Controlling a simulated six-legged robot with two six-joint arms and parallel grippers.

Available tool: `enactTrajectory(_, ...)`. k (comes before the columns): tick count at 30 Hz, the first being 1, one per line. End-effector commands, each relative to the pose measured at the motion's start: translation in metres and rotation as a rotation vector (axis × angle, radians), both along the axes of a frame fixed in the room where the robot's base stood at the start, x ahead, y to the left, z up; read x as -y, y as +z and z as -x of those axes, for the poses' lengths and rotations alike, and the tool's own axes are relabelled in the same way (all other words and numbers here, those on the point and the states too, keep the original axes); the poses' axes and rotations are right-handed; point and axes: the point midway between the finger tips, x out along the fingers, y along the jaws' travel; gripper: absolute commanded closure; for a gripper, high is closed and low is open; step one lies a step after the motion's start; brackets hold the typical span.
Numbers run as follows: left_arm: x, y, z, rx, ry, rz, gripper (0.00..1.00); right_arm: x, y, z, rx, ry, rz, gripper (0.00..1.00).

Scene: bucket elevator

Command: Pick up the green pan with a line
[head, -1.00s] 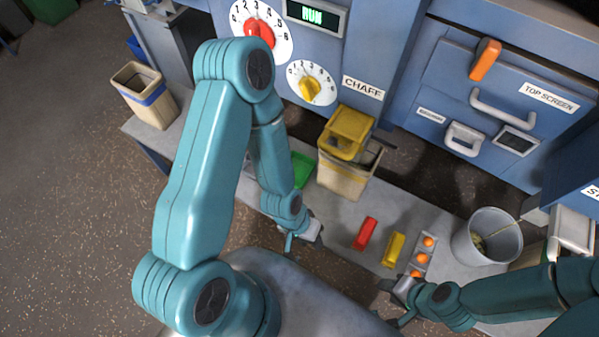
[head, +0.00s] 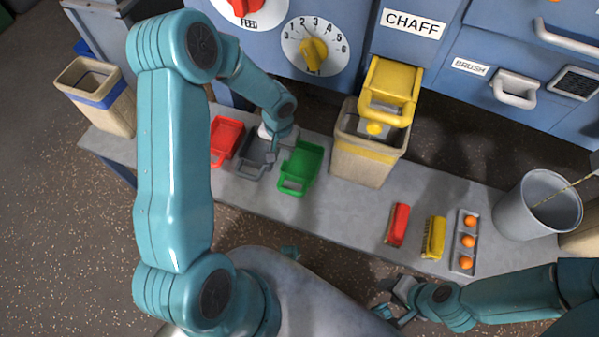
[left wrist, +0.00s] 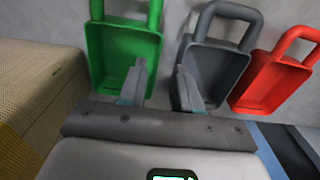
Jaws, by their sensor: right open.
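The green pan (head: 303,162) lies on the grey bench, between the grey pan (head: 255,160) and a beige bin; I cannot make out a line on it. My left gripper (head: 271,152) is low over the bench by the grey pan, left of the green one. In the left wrist view the gripper (left wrist: 161,88) is open and empty. One finger is in front of the green pan (left wrist: 118,52), the other in front of the grey pan (left wrist: 212,68); contact cannot be told. My right gripper (head: 393,311) is open and empty at the bench's front edge.
A red pan (head: 226,136) lies left of the grey one. The beige bin (head: 362,163) stands under the yellow chaff spout (head: 388,92). A red brush (head: 398,225), a yellow brush (head: 433,237), a tray with orange balls (head: 457,258) and a metal bucket (head: 538,204) are further right.

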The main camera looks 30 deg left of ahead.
Motion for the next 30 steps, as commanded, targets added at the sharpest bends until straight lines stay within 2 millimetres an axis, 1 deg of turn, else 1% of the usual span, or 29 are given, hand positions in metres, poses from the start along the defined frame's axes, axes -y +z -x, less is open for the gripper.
enactTrajectory(1, 0.001, -0.013, 0.0, -0.001, -0.001, 0.0, 0.67, 0.0, -0.005, 0.0, 0.0, 0.0, 0.0, 0.57)
enactTrajectory(3, 0.003, -0.021, 0.0, -0.001, 0.001, 0.0, 0.67, 0.0, -0.007, 0.0, 0.0, 0.0, 0.0, 0.57)
enactTrajectory(8, 0.005, -0.032, -0.001, 0.0, 0.001, 0.001, 0.67, 0.0, -0.009, 0.0, 0.001, 0.0, 0.0, 0.57)
enactTrajectory(16, 0.002, -0.073, -0.005, 0.0, -0.001, 0.002, 0.67, 0.0, -0.021, 0.0, 0.0, 0.0, 0.0, 0.57)
enactTrajectory(19, 0.001, -0.08, -0.006, 0.0, -0.003, 0.001, 0.67, 0.0, -0.022, 0.0, 0.0, 0.0, 0.0, 0.57)
enactTrajectory(26, 0.0, -0.081, -0.006, 0.001, -0.003, 0.001, 0.67, 0.0, -0.022, 0.0, 0.0, 0.0, 0.0, 0.57)
enactTrajectory(29, -0.001, -0.081, -0.006, 0.001, -0.003, 0.001, 0.96, 0.0, -0.022, 0.0, 0.0, 0.0, 0.0, 0.57)
enactTrajectory(30, -0.001, -0.081, -0.006, 0.001, -0.003, 0.001, 1.0, 0.0, -0.022, 0.0, 0.0, 0.0, 0.0, 0.57)
